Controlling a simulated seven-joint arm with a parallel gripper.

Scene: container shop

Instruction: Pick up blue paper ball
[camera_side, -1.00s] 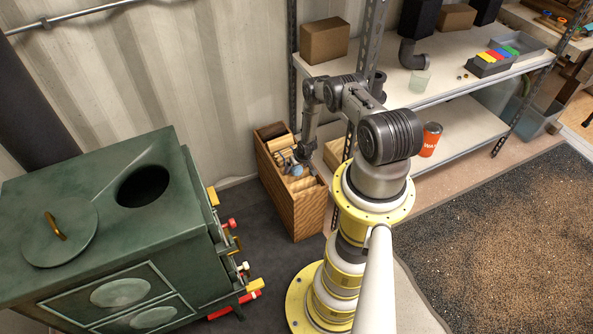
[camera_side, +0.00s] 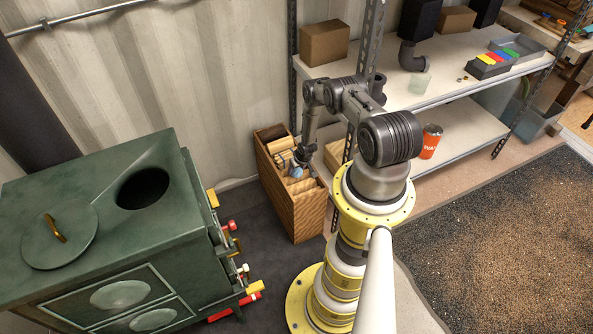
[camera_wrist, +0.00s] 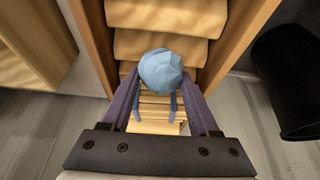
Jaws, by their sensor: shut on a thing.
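The blue paper ball (camera_wrist: 161,70) is a faceted light-blue ball. In the wrist view it sits between the fingertips of my gripper (camera_wrist: 163,92), which is shut on it. In the side view the ball (camera_side: 296,173) shows small at the end of my gripper (camera_side: 300,163), over the opening of the wooden box (camera_side: 302,213). The fingers partly hide it in that view. I cannot tell exactly how far the ball is above the wood pieces (camera_wrist: 160,46) in the box.
A green stove (camera_side: 95,230) with a round hole in its top stands at the left. A metal shelf (camera_side: 450,85) with boxes and trays is at the right. A red-orange can (camera_side: 431,141) stands on its lower shelf. A black cylinder (camera_wrist: 295,80) shows at the right in the wrist view.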

